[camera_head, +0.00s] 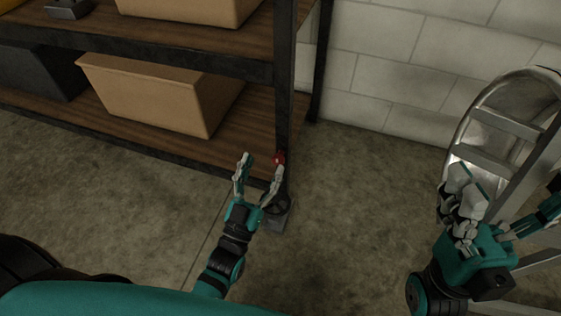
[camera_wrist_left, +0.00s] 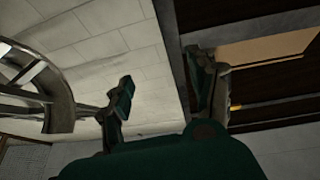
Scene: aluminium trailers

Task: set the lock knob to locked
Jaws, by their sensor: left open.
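A small red knob (camera_head: 279,159) shows on the dark corner post of the shelf unit, just above its foot. I take it for the lock knob; its setting is too small to tell. My left gripper (camera_head: 260,166) is open in front of the post. Its right finger is close below the red knob in the picture; I cannot tell whether they touch. In the left wrist view, the same gripper (camera_wrist_left: 160,72) has its fingers spread, and no knob shows between them. My right gripper (camera_head: 462,200) is at the right; whether it is open or shut is unclear.
The shelf unit (camera_head: 190,58) has dark metal edges, wooden shelves and tan bins (camera_head: 150,95). A dark foot (camera_head: 278,212) is below its corner post. A metal ladder-like frame (camera_head: 505,130) stands at the right, close to my right gripper. The floor (camera_head: 350,190) between is clear.

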